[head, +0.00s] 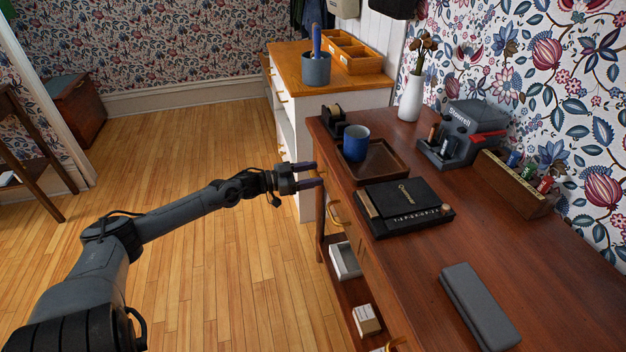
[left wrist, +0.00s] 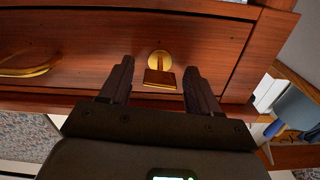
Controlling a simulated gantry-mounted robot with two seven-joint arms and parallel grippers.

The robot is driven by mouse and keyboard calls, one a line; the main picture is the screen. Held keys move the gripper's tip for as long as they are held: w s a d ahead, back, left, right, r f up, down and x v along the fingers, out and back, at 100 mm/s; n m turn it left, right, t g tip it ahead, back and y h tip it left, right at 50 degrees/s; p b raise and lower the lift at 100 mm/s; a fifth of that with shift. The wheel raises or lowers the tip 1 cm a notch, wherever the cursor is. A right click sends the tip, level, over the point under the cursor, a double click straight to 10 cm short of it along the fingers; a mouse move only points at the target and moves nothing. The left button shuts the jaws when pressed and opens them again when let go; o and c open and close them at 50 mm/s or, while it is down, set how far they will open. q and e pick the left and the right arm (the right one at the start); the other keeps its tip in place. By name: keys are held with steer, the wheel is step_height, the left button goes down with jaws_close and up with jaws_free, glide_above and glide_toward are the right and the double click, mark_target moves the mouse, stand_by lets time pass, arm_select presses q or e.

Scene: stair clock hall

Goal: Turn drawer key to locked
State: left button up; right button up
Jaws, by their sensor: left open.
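In the left wrist view, a round brass lock plate (left wrist: 159,60) sits on the wooden drawer front (left wrist: 95,50). A flat brownish key bow (left wrist: 159,78) sticks out just below it in the picture. My left gripper (left wrist: 158,68) is open, with one dark finger on each side of the key and a visible gap to both. In the head view, my left gripper (head: 317,174) is at the far end of the desk's drawer side, fingers pointing at the front. The key cannot be made out there. My right gripper does not show.
A brass drawer pull (head: 335,214) is beside the lock. The desk top (head: 440,250) holds a tray (head: 384,163) with a blue mug (head: 356,143), a black case (head: 405,208) and a grey box (head: 478,305). A white cabinet (head: 300,125) stands beyond.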

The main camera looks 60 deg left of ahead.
arm_select(q)
steer(key=shift+w+d, duration=0.1)
steer(key=shift+w, duration=0.2)
